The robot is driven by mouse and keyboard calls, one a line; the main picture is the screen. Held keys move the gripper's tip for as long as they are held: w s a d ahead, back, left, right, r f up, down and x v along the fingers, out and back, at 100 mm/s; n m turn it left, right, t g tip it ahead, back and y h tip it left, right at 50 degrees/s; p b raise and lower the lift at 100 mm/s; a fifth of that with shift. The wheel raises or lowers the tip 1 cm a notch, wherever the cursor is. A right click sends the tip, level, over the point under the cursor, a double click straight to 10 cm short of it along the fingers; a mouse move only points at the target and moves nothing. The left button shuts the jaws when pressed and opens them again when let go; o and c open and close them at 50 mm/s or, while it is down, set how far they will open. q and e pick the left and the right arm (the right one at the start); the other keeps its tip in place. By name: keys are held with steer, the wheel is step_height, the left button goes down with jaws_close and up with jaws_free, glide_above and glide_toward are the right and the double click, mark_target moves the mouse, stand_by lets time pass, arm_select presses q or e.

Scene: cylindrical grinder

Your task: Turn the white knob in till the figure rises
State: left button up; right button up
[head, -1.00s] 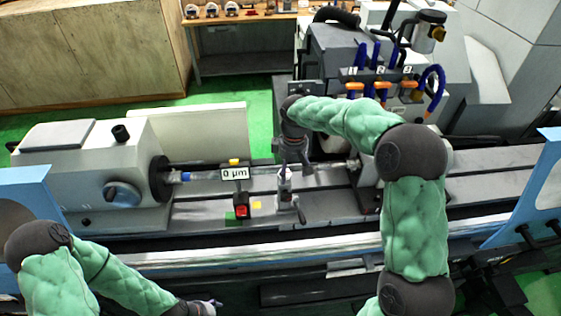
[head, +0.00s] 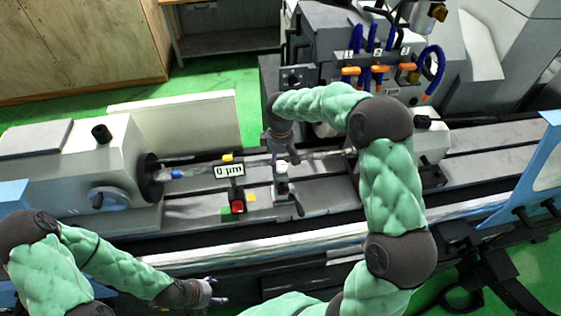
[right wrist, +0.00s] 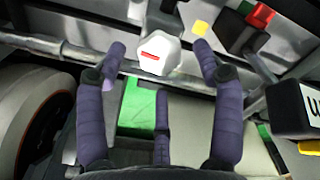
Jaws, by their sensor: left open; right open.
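The white knob (right wrist: 160,54), faceted with a red mark on its face, lies between the fingertips of my right gripper (right wrist: 160,46) in the right wrist view. The fingers are open, one on each side of it; I cannot tell whether they touch it. In the head view the knob (head: 282,168) is a small white spot on its stand, just below my right gripper (head: 284,154). The display (head: 229,170) beside it reads 0 µm. My left gripper (head: 214,292) is open and empty in front of the machine, low in the head view.
A horizontal bar (head: 205,172) runs behind the knob from the left headstock (head: 70,160). A grinding wheel (right wrist: 42,120) is close at left in the right wrist view. Coolant hoses (head: 375,45) rise behind my right arm.

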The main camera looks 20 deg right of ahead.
mark_target(281, 168)
steer(key=shift+s+f, duration=0.15)
steer(key=shift+f, duration=0.95)
steer(key=c, duration=1.2)
steer(key=shift+o, duration=0.2)
steer(key=m+b, duration=0.2)
steer(key=m, duration=0.1)
steer(key=shift+f, duration=0.1)
steer(key=shift+m+b, duration=1.05)
steer(key=shift+m, duration=0.75)
